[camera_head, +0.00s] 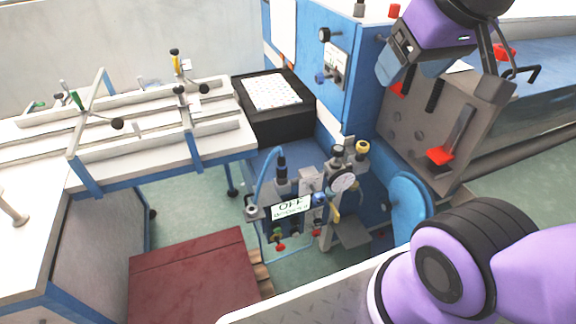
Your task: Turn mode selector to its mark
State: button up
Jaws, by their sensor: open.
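The side of the blue cabinet (352,105) carries a pale control plate (337,66) with small dark controls. A black round knob (324,34) sits above it to the left, and a blue knob (320,78) sits at its lower left. I cannot tell which of these is the mode selector, and no mark or pointer is readable at this size. My gripper (394,66) hangs from my purple arm at the upper right, pointing down and left. It appears empty and apart from the controls, to the right of the plate. Its fingertips are partly hard to make out.
A grey machine plate (415,135) with red parts stands below my gripper. A sign reading OFF (291,207) hangs on a valve and gauge assembly (343,181). A black box (272,125) and white rail table (165,150) are to the left.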

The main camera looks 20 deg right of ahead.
aim_at(318, 221)
jog(key=j+z, duration=0.15)
jog(key=z, duration=0.25)
jog(key=k+j+z, duration=0.1)
jog(key=z, duration=0.25)
jog(key=k+z, duration=0.1)
jog(key=z, duration=0.3)
jog(key=k+j+z, duration=0.25)
jog(key=k, duration=0.3)
jog(key=k+z, duration=0.25)
jog(key=k, duration=0.25)
